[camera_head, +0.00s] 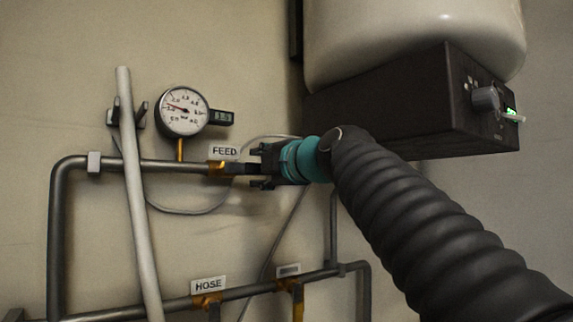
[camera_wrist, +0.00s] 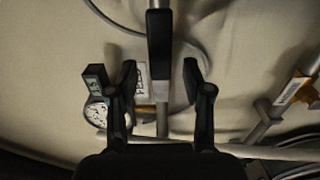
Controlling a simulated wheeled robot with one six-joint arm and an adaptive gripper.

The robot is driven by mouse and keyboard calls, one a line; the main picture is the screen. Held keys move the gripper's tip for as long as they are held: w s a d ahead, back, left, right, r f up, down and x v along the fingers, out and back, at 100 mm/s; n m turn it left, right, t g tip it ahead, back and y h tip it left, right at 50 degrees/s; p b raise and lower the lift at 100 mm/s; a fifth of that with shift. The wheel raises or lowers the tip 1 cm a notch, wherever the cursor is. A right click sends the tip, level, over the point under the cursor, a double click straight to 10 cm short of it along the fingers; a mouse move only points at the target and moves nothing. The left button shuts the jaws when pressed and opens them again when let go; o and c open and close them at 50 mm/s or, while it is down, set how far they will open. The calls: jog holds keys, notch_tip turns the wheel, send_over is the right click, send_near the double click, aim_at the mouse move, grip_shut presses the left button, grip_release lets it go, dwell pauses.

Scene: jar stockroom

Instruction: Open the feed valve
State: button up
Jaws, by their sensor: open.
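The feed valve (camera_head: 216,168) is a yellow fitting on the upper pipe, under a white FEED label (camera_head: 224,152). Its dark flat lever (camera_head: 240,168) points right, in line with the pipe as seen. The lever also shows in the wrist view (camera_wrist: 159,45), upright in the picture and crossing the gap between my fingers. My gripper (camera_head: 256,168), black and teal, is at the lever's right end. In the wrist view my gripper (camera_wrist: 160,76) is open, one finger on each side of the lever with a gap to each. The gripper base hides part of the pipe.
A round gauge (camera_head: 184,111) with a small display (camera_head: 221,117) stands above the pipe. A pale slanted pole (camera_head: 137,200) crosses in front at left. The lower pipe carries a HOSE valve (camera_head: 207,300) and another valve (camera_head: 289,284). A dark control box (camera_head: 400,105) overhangs at right.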

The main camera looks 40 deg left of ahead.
jog(key=s+d, duration=0.1)
jog(key=d, duration=0.8)
jog(key=shift+s, duration=0.3)
